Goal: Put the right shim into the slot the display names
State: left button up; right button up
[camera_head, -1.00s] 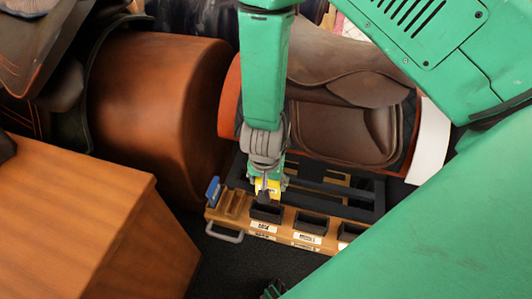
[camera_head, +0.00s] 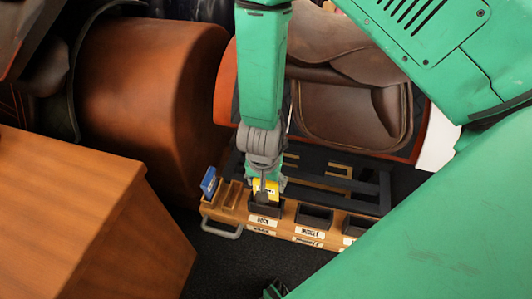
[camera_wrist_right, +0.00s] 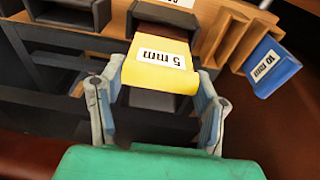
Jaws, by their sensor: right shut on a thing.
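My right gripper (camera_head: 264,193) points down at the wooden rack and is shut on a yellow shim (camera_wrist_right: 158,72) marked "5 mm". The yellow shim also shows in the head view (camera_head: 266,184). It is at the mouth of the leftmost black slot (camera_head: 262,207); I cannot tell how far inside its lower end is. The middle slot (camera_head: 314,216), labelled "MIDDLE", looks empty. The right slot (camera_head: 355,226) is partly covered by my arm. A blue shim (camera_wrist_right: 270,66) marked "10 mm" stands in a wooden holder at the rack's end. The display and my left gripper are not seen.
The wooden rack (camera_head: 240,215) has a metal handle (camera_head: 221,230) at its left end. A black slatted frame (camera_head: 345,187) lies behind it. A brown saddle (camera_head: 350,110) stands beyond. A wooden block (camera_head: 85,220) fills the lower left; dark floor lies between.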

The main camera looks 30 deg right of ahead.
jog(key=shift+a+f+b, duration=0.1)
jog(key=shift+f+b, duration=1.05)
jog(key=shift+f, duration=0.05)
jog(key=shift+f+b, duration=0.5)
jog(key=shift+f, duration=0.55)
jog(key=o, duration=1.1)
jog(key=shift+r, duration=0.15)
jog(key=shift+r, duration=0.35)
jog(key=r, duration=0.4)
jog(key=a+r, duration=0.1)
jog(key=r, duration=0.1)
jog(key=shift+s+r, duration=0.2)
jog(key=shift+s, duration=0.1)
jog(key=shift+d, duration=0.1)
jog(key=shift+s, duration=0.1)
